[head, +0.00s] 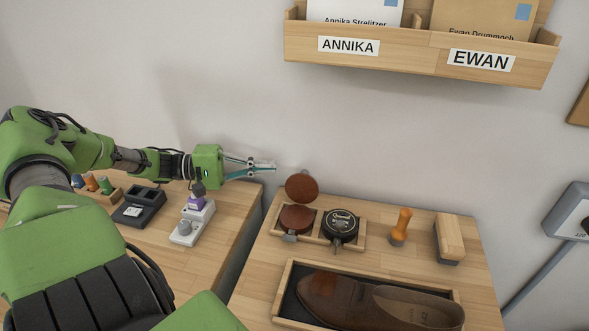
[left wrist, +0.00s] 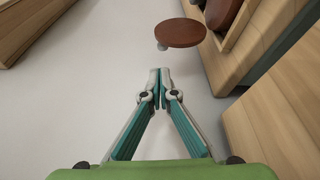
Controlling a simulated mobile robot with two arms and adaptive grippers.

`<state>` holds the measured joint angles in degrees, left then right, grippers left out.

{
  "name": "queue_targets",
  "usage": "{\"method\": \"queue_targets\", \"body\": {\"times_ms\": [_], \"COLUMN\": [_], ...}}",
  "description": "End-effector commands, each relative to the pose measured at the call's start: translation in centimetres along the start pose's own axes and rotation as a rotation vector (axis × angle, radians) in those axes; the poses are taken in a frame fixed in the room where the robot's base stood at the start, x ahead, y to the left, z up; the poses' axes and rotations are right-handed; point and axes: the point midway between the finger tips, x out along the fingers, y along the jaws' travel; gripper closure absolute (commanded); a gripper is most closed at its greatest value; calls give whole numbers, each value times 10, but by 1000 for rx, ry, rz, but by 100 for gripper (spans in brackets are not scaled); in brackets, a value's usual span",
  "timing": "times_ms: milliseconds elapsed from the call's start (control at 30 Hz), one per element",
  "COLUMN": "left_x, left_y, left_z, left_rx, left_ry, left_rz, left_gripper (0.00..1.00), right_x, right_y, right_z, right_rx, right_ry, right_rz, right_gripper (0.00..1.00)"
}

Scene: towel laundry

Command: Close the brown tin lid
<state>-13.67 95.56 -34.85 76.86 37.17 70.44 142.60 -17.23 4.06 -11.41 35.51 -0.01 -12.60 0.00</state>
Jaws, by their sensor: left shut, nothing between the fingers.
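The brown tin (head: 296,219) sits in the left compartment of a small wooden tray. Its round brown lid (head: 301,188) stands up, tilted open, behind and above the tin. The left wrist view also shows the lid (left wrist: 180,33) as a brown disc with a small tab, and part of what looks like the tin (left wrist: 222,12) beside it. My left gripper (head: 268,167) is shut and empty, just left of and a little above the lid. In the left wrist view its fingertips (left wrist: 160,72) are together, apart from the lid. My right gripper is not in view.
A black tin (head: 341,224) sits in the tray's right compartment. An orange-handled tool (head: 400,226) and a brush (head: 449,238) stand to the right. A brown shoe (head: 375,303) lies in a front tray. A gap separates the two tables. A letter rack (head: 420,55) hangs above.

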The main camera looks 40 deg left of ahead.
Motion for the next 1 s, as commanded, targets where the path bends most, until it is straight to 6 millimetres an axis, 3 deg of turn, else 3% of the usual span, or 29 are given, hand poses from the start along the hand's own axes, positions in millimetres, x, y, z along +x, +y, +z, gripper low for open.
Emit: {"method": "queue_targets", "body": {"times_ms": [200,400,867,1000], "left_x": [42,66,72,71], "left_y": [-2,-1,0,4], "left_z": [0,0,0,2], "left_rx": [-1,0,0,23], "left_ry": [-2,-2,0,0], "left_rz": [7,4,0,10], "left_gripper": [100,100,100,100], "right_x": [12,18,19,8], "right_y": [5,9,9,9], "right_z": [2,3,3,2], "right_rx": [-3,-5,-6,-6], "right_ry": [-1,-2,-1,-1], "right_rz": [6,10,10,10], "right_gripper": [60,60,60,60]}}
